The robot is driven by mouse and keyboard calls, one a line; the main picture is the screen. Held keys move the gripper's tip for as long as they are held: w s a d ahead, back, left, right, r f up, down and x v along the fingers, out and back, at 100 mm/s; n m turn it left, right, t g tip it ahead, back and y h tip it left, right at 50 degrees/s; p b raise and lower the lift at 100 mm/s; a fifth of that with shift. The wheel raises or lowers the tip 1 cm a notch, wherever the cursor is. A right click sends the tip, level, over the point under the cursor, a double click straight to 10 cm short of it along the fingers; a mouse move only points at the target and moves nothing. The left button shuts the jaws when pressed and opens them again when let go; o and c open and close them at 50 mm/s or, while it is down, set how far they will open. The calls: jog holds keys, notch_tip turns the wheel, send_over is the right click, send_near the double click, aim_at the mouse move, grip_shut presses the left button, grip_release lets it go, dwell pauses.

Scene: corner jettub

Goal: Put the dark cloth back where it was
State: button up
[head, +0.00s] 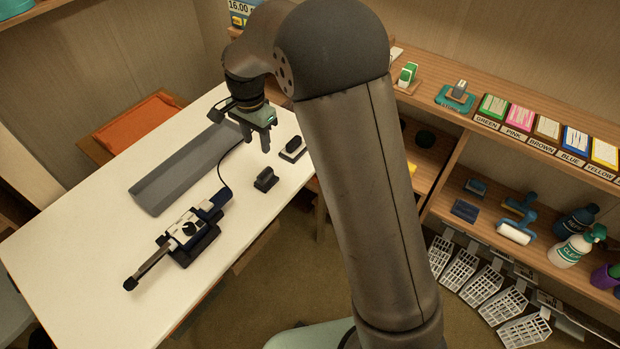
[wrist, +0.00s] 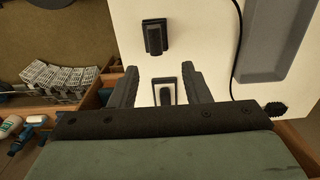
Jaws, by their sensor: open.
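My gripper (head: 259,139) is open and empty above the right part of the white table. In the wrist view its two fingers (wrist: 158,84) point down on either side of a small black block on a pale base (wrist: 166,93), apart from it. I cannot tell for sure which thing is the dark cloth. A dark blue flat piece (head: 465,210) lies on the lower shelf at right, with a smaller blue piece (head: 476,187) behind it. A dark rounded thing (head: 425,138) sits in the shelf compartment behind my arm.
The white table (head: 90,255) holds a long grey tray (head: 185,170), a black-and-white device (head: 187,234) with a cable, and another black block (head: 265,179). Shelves (head: 450,150) with bottles and cards stand at right; white baskets (head: 480,280) hang below.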

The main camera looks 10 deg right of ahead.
jog(key=s+d+r+n, duration=0.2)
jog(key=s+d+r, duration=0.1)
jog(key=s+d, duration=0.25)
jog(key=s+d+r+n, duration=0.2)
jog(key=s+d+r, duration=0.15)
jog(key=s, duration=0.35)
jog(key=s+d+f+n, duration=0.1)
jog(key=s+d+n, duration=0.1)
jog(key=s, duration=0.6)
jog(key=s+d+f+n, duration=0.1)
jog(key=s+d+n, duration=0.2)
jog(key=s, duration=0.5)
jog(key=shift+s+d+f+n, duration=0.25)
jog(key=shift+s+d+n, duration=0.05)
jog(key=shift+d, duration=0.25)
